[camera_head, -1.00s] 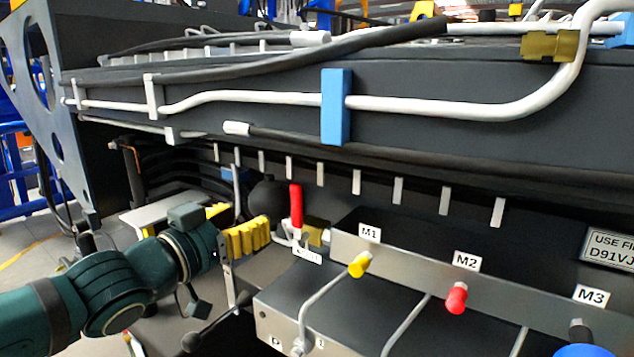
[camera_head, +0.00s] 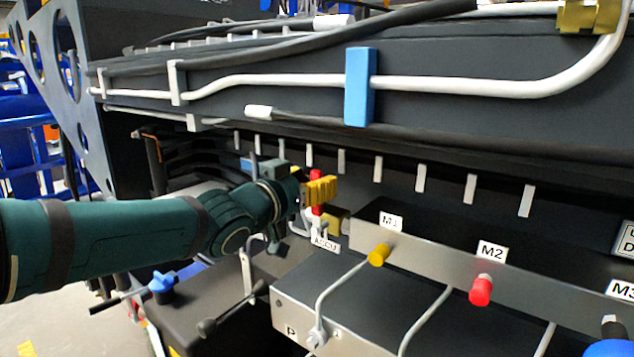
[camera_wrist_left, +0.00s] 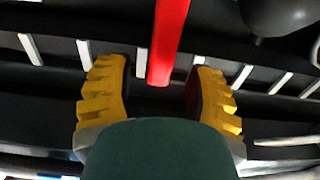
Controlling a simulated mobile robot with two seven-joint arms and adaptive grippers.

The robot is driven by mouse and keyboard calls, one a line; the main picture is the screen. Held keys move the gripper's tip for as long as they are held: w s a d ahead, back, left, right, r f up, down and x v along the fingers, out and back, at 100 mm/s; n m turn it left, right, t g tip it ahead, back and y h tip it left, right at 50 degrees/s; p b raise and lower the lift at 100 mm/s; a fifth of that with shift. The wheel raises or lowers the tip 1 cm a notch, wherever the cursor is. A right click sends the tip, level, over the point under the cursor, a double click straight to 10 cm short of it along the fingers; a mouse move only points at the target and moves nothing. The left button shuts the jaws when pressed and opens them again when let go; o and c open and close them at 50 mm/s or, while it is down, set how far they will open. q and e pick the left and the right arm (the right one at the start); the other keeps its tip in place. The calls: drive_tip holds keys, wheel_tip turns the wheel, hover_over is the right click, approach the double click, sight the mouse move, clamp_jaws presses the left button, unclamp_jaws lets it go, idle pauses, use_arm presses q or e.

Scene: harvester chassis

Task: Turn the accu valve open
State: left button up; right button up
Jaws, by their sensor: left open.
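The accu valve has a red lever handle (camera_wrist_left: 168,42), which in the left wrist view runs between the two yellow fingers of my left gripper (camera_wrist_left: 160,92), with dark gaps on both sides. In the head view the gripper (camera_head: 318,190) covers most of the handle (camera_head: 309,155); small red parts show above and below the fingers. The "ACCU" label (camera_head: 325,243) is just below it, beside a brass-coloured fitting. My left gripper is open around the handle; I see no clear contact. My right gripper is not in view.
A grey manifold bar with labels M1, M2 and M3 carries a yellow cap (camera_head: 379,255) and a red cap (camera_head: 481,290) to the right. A white pipe with a blue clamp (camera_head: 359,87) runs above. A black-knobbed lever (camera_head: 207,327) is below my arm.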

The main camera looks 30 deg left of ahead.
use_arm(q)
drive_tip(key=shift+w, duration=0.9)
drive_tip(key=shift+s+r, duration=0.1)
clamp_jaws()
